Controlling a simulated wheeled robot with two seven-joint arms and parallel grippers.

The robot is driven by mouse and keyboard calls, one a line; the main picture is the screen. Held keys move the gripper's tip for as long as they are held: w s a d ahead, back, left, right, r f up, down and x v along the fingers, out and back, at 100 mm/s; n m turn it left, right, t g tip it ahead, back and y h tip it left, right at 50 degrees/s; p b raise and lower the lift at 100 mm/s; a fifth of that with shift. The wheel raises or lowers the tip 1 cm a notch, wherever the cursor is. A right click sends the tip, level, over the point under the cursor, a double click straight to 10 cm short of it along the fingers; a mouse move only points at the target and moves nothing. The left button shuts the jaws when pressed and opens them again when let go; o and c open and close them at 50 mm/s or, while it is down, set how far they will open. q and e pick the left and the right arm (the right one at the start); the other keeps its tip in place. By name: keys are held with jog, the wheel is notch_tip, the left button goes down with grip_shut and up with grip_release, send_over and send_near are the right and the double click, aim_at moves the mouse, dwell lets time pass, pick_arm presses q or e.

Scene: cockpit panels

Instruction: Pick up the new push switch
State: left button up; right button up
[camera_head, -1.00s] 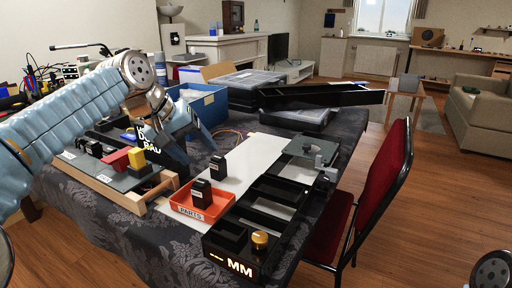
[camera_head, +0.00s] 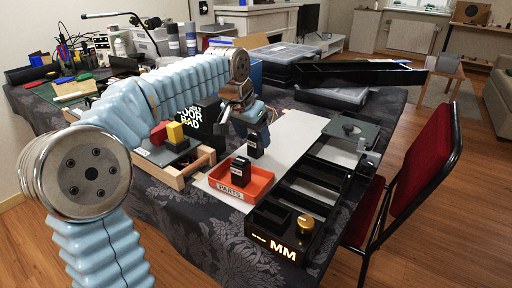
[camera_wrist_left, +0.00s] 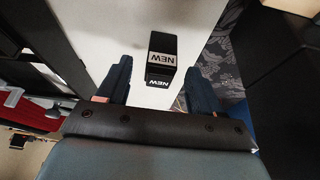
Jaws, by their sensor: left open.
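The new push switch is a small black block with a white NEW label (camera_wrist_left: 162,59) in the left wrist view. In the head view it appears as the black block (camera_head: 256,146) standing on the white sheet just behind the red parts tray (camera_head: 259,190). My left gripper (camera_head: 250,120) is open above and close to it. In the wrist view the blue fingers (camera_wrist_left: 158,72) are spread to either side of the switch, and it is not gripped. Another black switch (camera_head: 240,172) stands in the tray. My right gripper is not in view.
A black compartment rack (camera_head: 262,218) with a gold knob (camera_head: 305,224) and MM lettering lies right of the tray. A wooden-framed panel (camera_head: 172,152) with red and yellow blocks stands left. A red chair (camera_head: 418,160) is at the table's right edge.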

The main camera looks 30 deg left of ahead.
aim_at(253, 136)
pick_arm(q)
jog(key=x, duration=0.3)
jog(key=shift+w+f, duration=0.1)
jog(key=shift+f, duration=0.25)
jog(key=shift+c, duration=0.3)
jog(key=c, duration=1)
